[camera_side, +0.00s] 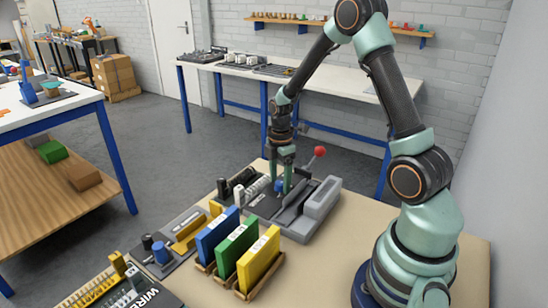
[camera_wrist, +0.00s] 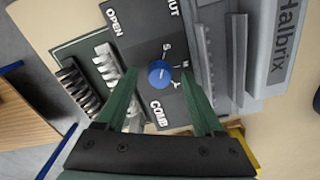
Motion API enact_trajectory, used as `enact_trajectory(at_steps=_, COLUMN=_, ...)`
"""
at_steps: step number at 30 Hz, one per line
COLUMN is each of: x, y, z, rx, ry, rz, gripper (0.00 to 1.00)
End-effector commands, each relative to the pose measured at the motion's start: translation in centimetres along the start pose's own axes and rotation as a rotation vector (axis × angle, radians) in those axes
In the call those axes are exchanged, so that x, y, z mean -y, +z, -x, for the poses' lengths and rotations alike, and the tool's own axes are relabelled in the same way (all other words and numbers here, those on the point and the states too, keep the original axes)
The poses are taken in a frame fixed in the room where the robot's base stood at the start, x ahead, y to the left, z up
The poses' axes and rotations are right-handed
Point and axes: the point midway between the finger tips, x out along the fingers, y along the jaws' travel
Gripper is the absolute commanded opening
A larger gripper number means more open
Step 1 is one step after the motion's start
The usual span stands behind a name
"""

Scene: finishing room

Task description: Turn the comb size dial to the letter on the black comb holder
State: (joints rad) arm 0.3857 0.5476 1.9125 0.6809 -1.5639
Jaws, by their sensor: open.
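The comb size dial is a blue round knob (camera_wrist: 159,73) on a dark panel marked COMB, with the letters S, M and apparently L curving along its right side. Its pointer is too small to read. It also shows in the side view (camera_side: 279,187). My gripper (camera_wrist: 159,76) is open and points down, one finger on each side of the dial in the wrist view; contact cannot be told. In the side view its tips (camera_side: 281,186) are low over the panel. A black comb (camera_side: 240,181) lies left of the machine; no letter on its holder is readable.
A grey machine body (camera_side: 318,203) marked Halbrix and a red-knobbed lever (camera_side: 320,151) stand right of the dial. White combs (camera_wrist: 106,68) lie to its left. Blue (camera_side: 217,236), green (camera_side: 237,247) and yellow (camera_side: 259,260) upright folders stand in front.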

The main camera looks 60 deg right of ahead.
Motion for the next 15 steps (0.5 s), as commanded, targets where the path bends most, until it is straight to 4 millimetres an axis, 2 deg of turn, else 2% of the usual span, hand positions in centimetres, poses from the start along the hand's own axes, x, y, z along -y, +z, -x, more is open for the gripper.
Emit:
enact_trajectory(at_steps=6, x=0.0, y=0.0, z=-0.05, rx=0.0, ry=0.0, rz=0.0, gripper=0.69)
enact_trajectory(at_steps=7, x=0.0, y=0.0, z=-0.05, rx=0.0, ry=0.0, rz=0.0, gripper=0.66)
enact_trajectory(at_steps=11, x=0.01, y=0.0, z=-0.04, rx=0.0, ry=0.0, rz=0.0, gripper=0.16)
enact_trajectory(at_steps=12, x=0.01, y=0.0, z=-0.03, rx=0.0, ry=0.0, rz=0.0, gripper=0.01)
enact_trajectory(at_steps=15, x=0.01, y=0.0, z=-0.03, rx=0.0, ry=-0.001, rz=0.0, gripper=0.0)
